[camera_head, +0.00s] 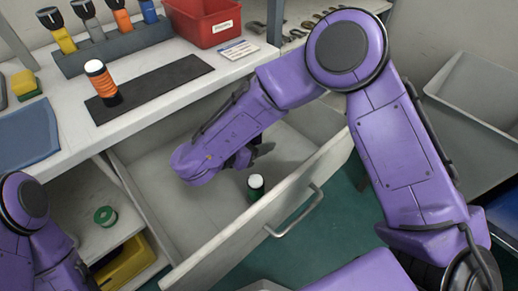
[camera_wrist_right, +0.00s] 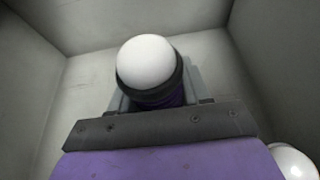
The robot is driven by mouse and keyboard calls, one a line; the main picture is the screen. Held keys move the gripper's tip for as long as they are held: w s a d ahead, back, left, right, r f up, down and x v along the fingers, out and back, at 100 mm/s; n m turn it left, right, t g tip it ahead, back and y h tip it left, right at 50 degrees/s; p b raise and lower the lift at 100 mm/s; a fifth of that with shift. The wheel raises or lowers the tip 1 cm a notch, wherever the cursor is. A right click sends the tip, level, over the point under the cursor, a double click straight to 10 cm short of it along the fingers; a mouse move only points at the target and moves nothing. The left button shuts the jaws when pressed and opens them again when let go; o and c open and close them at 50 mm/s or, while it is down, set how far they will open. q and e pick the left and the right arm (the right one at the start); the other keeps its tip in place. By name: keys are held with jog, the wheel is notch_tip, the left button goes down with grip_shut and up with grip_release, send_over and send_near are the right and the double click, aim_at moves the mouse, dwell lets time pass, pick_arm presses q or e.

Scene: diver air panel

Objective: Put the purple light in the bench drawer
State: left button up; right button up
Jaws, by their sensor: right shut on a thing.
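The purple light (camera_wrist_right: 160,100), with a white dome top and a dark collar, is held between the jaws of my right gripper (camera_wrist_right: 158,106) in the right wrist view. In the head view my right gripper (camera_head: 243,158) is down inside the open bench drawer (camera_head: 163,200); my own wrist hides most of it and the light. The drawer's pale floor and walls surround the light in the wrist view. I cannot tell whether the light touches the floor. Of my left arm only links show at the lower left, and its gripper is out of view.
A green-banded light (camera_head: 256,187) stands in the drawer near its front wall, close to my right gripper. An orange-banded light (camera_head: 102,82) stands on a dark mat (camera_head: 165,86) on the bench. A red bin (camera_head: 205,20) is behind. A green roll (camera_head: 105,216) lies on the lower shelf.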

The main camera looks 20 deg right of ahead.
jog(key=shift+w+d+f, duration=0.3)
jog(key=shift+w+f, duration=0.2)
jog(key=shift+f, duration=0.2)
jog(key=f, duration=0.3)
jog(key=shift+w+d+f, duration=0.15)
jog(key=shift+w+f, duration=0.15)
jog(key=shift+f, duration=0.05)
jog(key=shift+s+b, duration=0.1)
jog(key=shift+b, duration=0.2)
jog(key=shift+f, duration=0.2)
jog(key=o, duration=1.2)
jog(key=shift+r, duration=0.3)
jog(key=v, duration=0.7)
jog(key=shift+s+a, duration=0.1)
jog(key=shift+a, duration=0.15)
